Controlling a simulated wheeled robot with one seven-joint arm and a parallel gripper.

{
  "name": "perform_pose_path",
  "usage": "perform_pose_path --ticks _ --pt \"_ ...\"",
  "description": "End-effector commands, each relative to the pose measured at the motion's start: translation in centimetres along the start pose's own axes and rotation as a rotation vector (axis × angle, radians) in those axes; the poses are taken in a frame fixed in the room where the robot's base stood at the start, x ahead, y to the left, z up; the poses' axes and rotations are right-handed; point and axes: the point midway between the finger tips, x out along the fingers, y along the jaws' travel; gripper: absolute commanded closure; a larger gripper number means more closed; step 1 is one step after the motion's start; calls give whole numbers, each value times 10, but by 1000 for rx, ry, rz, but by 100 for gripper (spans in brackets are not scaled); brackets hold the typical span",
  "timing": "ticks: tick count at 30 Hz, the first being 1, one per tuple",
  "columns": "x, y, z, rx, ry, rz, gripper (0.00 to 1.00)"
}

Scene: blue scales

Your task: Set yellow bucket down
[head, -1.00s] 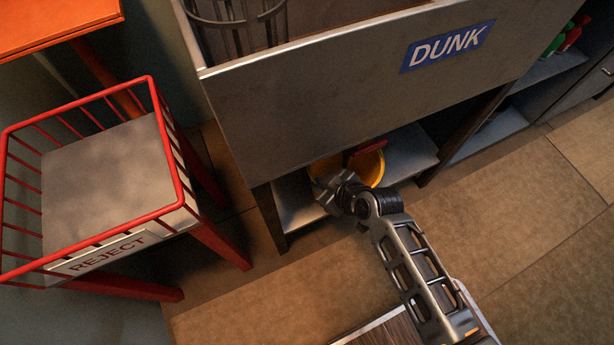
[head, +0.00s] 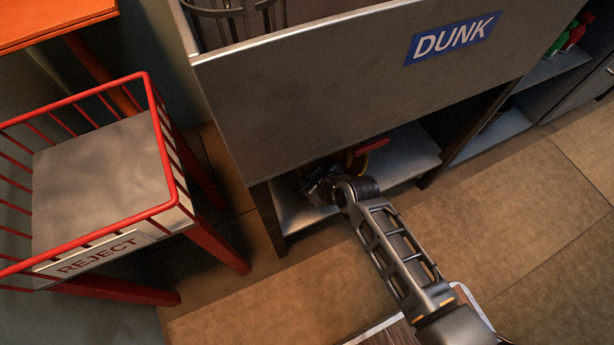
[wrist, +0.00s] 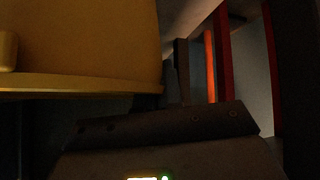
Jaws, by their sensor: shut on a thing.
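The yellow bucket (head: 360,163) is mostly hidden under the DUNK unit in the head view; only a sliver of yellow and a red part (head: 371,146) show. It is over the lower shelf, and I cannot tell whether its base touches it. My gripper (head: 322,184) reaches in under the unit and is shut on the bucket, though the grasp itself is hard to see. In the wrist view the bucket (wrist: 90,45) fills the upper left, close to my gripper (wrist: 178,110).
The grey DUNK unit (head: 340,95) overhangs the metal lower shelf (head: 408,160). Dark legs (head: 268,220) stand at its sides. The red REJECT basket (head: 160,130) is at the left. Green and red items (head: 572,38) lie on a shelf at the upper right. The floor in front is clear.

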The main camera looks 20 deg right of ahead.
Motion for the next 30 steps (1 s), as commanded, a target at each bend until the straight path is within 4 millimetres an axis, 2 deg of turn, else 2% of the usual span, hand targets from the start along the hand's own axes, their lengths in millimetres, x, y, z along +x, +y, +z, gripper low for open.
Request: perform_pose_path --ticks 2,3,11,21,26,30 --pt "2 0 2 -1 1 1 100" --pt "2 0 3 0 0 0 93" --pt "2 0 2 0 0 0 69" --pt "-3 0 -1 0 0 0 69" --pt "-28 -1 -2 1 -1 0 69" --pt "-59 -1 -2 1 -1 0 69"
